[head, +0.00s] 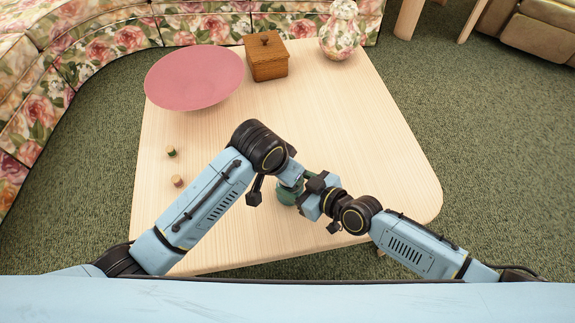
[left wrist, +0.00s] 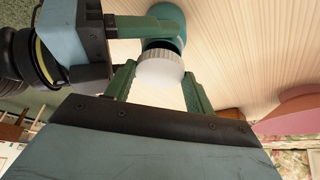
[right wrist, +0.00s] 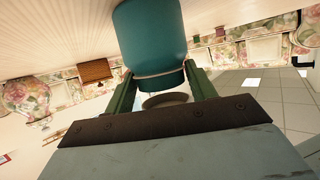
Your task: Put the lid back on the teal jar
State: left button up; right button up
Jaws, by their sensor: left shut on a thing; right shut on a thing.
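The teal jar (head: 286,196) is near the table's front edge, largely hidden by my arms in the head view. My right gripper (right wrist: 160,85) is shut on the teal jar (right wrist: 150,38), one finger on each side. The white ribbed lid (left wrist: 160,70) is between the fingers of my left gripper (left wrist: 160,82), which is shut on it. The lid is at the mouth end of the jar (left wrist: 170,20) in the left wrist view. I cannot tell whether the lid touches the rim. A greyish disc, perhaps the lid, shows beyond the jar in the right wrist view.
A pink bowl (head: 194,77), a wooden box (head: 267,58) and a floral vase (head: 341,32) stand at the table's back. Two small cork-like pieces (head: 171,152) (head: 178,181) lie at the left. The right part of the pale table (head: 390,135) is clear.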

aim_at(298, 192)
pick_arm(q)
jog(key=shift+f, duration=0.15)
dwell(0.4)
jog(key=shift+f, duration=0.75)
jog(key=shift+f, duration=0.7)
jog(key=m+g, duration=0.1)
jog(key=m, duration=0.2)
jog(key=shift+w+a+h, duration=0.1)
jog(key=shift+a+h, duration=0.05)
jog(key=shift+h, duration=0.25)
jog(key=o, duration=1)
jog(key=shift+c, duration=0.2)
